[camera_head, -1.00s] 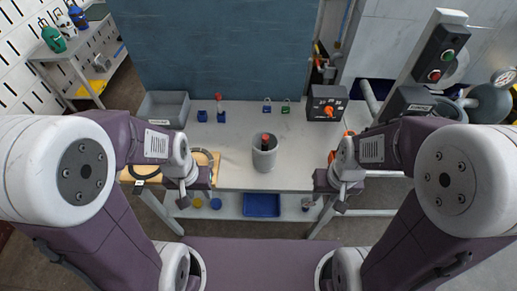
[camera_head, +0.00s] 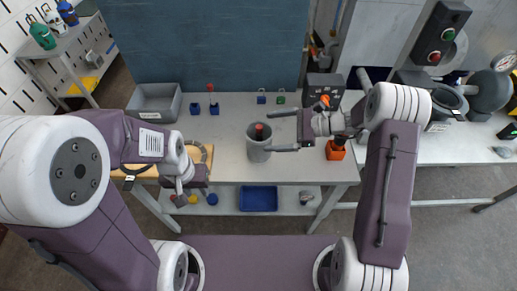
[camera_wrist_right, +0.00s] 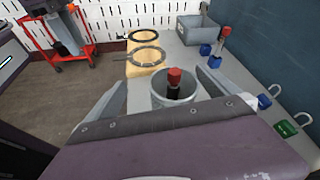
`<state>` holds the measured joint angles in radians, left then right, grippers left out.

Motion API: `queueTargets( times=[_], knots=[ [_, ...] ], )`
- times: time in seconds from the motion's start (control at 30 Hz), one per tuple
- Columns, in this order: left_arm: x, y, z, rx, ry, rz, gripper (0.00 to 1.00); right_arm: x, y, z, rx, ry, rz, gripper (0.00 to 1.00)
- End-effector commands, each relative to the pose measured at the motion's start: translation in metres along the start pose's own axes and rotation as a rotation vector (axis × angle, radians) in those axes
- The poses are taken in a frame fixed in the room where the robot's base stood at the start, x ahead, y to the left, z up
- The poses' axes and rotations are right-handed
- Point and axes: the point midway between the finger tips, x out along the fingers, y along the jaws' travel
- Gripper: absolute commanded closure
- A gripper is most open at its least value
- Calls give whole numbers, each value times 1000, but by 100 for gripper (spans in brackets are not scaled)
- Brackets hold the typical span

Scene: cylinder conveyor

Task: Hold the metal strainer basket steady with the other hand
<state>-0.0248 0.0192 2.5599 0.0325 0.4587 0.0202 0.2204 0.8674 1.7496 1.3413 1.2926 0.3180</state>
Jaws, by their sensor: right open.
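The metal strainer basket (camera_head: 258,152) appears as a grey upright cylinder on the bench, with a dark, red-topped piece (camera_head: 259,130) standing in it. My right gripper (camera_head: 276,131) is open, its two fingers pointing left at the basket's right side. In the right wrist view the basket (camera_wrist_right: 172,98) lies between the spread fingers of the gripper (camera_wrist_right: 162,82); I cannot tell whether they touch it. My left gripper (camera_head: 186,197) hangs at the bench's front left, apart from the basket, and its fingers are too small to judge.
A grey bin (camera_head: 155,98) and blue holders (camera_head: 195,107) stand at the back left. Blue and green padlocks (camera_head: 281,99) lie at the back. A black box (camera_head: 325,86) and an orange block (camera_head: 335,150) are at the right. A ring (camera_head: 197,153) lies at the left.

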Motion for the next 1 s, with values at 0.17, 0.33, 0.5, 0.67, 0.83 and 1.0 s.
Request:
queueTargets(
  times=[0.17,0.33,0.5,0.67,0.83,1.0],
  knots=[
    [17,0,2,0,0,0,64,-1,-5,-90,169,-38,-113,0],
    [22,0,2,0,0,0,64,-2,14,-128,259,-42,-125,0],
    [23,0,2,0,0,0,64,-6,16,-134,274,-41,-135,0],
    [25,0,3,0,0,0,64,3,15,-134,273,-41,-133,0],
    [33,-1,3,0,0,0,64,32,12,-135,271,-40,-130,0],
    [43,-1,4,0,0,0,64,62,8,-135,270,-40,-130,0]
  ],
)
